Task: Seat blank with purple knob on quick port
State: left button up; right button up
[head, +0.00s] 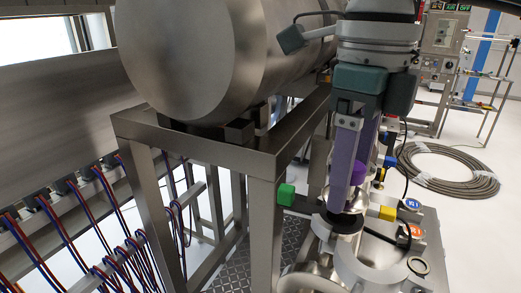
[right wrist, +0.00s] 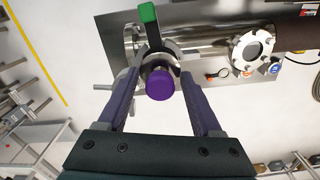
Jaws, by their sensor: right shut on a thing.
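My right gripper (head: 345,205) points down over the port fittings at the lower right of the head view. In the right wrist view its two purple fingers (right wrist: 158,75) stand either side of the blank and are shut on it. The blank's purple knob (right wrist: 159,85) shows between them, with a silver disc behind it. In the head view the knob (head: 358,172) is largely hidden by the fingers. The quick port (head: 345,224) lies just below the fingertips, beside a black lever with a green end (head: 286,195). I cannot tell whether the blank touches the port. My left gripper is out of view.
A large steel vessel (head: 190,60) on a steel frame (head: 200,145) stands left of my right arm. A white ring flange with holes (right wrist: 252,47) sits right of the port in the wrist view. A coiled hose (head: 448,172) lies on the floor at right. Red and blue cables hang at left.

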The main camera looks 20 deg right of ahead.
dwell(0.4)
jog(key=shift+f+b, duration=0.2)
jog(key=shift+b, duration=0.1)
jog(key=shift+f+b, duration=0.1)
jog(key=shift+b, duration=0.2)
jog(key=shift+f, duration=0.1)
dwell(1.0)
jog(key=shift+f+b, duration=0.5)
jog(key=shift+b, duration=0.35)
jog(key=shift+f+b, duration=0.5)
jog(key=shift+b, duration=0.15)
dwell(0.7)
jog(key=o, duration=1.6)
jog(key=shift+c, duration=0.2)
